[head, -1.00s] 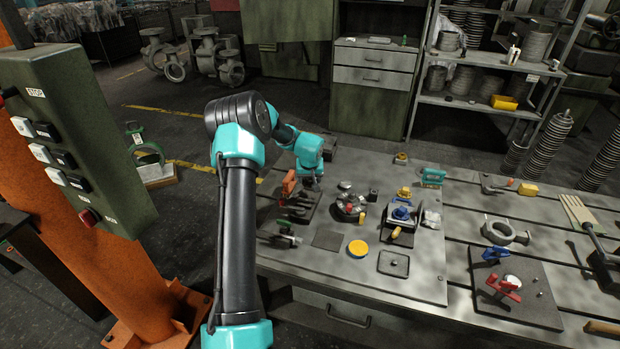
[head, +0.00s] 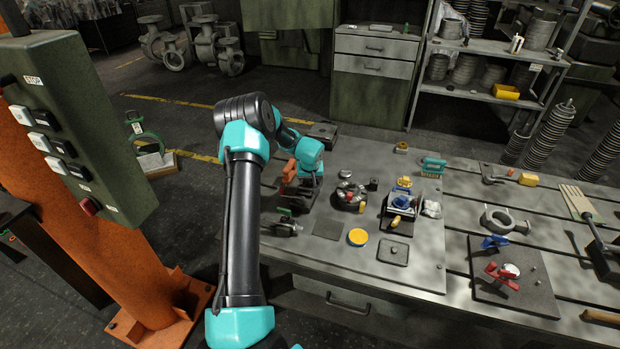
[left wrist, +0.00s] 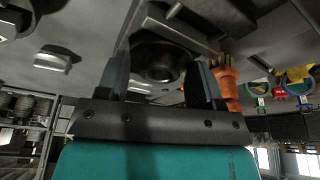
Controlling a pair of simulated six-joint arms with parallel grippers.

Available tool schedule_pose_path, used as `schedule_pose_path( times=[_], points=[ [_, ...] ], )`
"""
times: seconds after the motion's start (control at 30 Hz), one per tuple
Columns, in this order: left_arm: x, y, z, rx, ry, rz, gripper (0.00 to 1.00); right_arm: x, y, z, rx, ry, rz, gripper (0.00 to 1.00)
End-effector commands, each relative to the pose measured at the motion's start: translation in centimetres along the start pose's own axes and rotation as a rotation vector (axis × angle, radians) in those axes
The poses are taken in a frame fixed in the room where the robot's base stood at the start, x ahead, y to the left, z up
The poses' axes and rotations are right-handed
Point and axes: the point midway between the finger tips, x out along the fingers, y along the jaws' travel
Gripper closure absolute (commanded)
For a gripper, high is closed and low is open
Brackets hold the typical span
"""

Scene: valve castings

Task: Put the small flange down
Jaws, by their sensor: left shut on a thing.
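My left gripper (head: 316,182) is over the near left part of the bench, beside an orange-handled toggle clamp (head: 289,171) on a dark fixture. In the left wrist view its two dark fingers (left wrist: 163,85) stand on either side of a dark round part with a central hole, which I take as the small flange (left wrist: 158,64). The gripper is shut on it. In the head view the flange is hidden or too small to make out, so I cannot tell whether it touches anything below. My right gripper is in neither view.
Right of the gripper stand a dark round fixture (head: 349,196) and a vise-like fixture with a blue part (head: 402,204). A yellow disc (head: 358,237) and a flat dark square (head: 328,229) lie in front. The orange clamp also shows close in the left wrist view (left wrist: 225,82).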

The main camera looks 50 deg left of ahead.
Motion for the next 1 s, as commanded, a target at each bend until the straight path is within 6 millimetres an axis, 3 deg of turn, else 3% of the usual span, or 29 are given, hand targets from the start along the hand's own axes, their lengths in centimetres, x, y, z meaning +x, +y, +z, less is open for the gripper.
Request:
schedule_pose_path(
  times=[0.73,0.77,1.0],
  points=[
    [0.43,-0.01,0.1,0.0,0.001,0.0,0.71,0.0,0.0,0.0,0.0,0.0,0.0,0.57],
    [0.44,-0.01,0.1,0.0,0.001,0.0,0.39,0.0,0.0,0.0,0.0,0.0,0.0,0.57],
    [0.44,-0.01,0.12,0.0,0.0,0.0,0.16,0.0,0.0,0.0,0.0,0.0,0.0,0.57]
  ],
)
